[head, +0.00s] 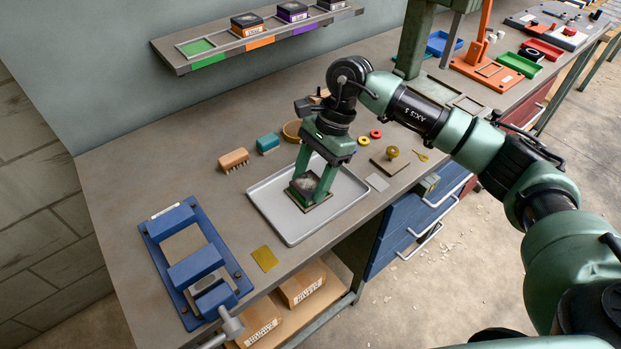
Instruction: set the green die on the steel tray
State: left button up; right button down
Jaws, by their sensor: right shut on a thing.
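The green die (309,194), a dark block with a pale top and a green edge at its base, is between the fingers of my right gripper (309,183). The right gripper points down and is shut on it. Both are over the middle of the steel tray (270,204), a flat grey tray with a low rim. I cannot tell whether the die's base touches the tray or is slightly above it. The fingers hide part of the die. My left gripper is not in view.
A wall shelf (165,50) holds several dark dies and an empty green-marked slot (196,47). A blue vise (195,262) stands left of the tray. A brush (234,158), a teal block (268,143) and a knobbed plate (391,160) lie around it.

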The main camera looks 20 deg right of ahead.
jog(key=shift+r+b, duration=0.1)
jog(key=shift+b, duration=0.25)
dwell(0.6)
jog(key=c, duration=0.5)
grip_release()
jog(key=shift+o, duration=0.3)
jog(key=b+v, duration=0.1)
jog(key=v, duration=0.6)
jog(key=shift+r+b, duration=0.35)
jog(key=shift+r, duration=0.05)
jog(key=shift+d, duration=0.1)
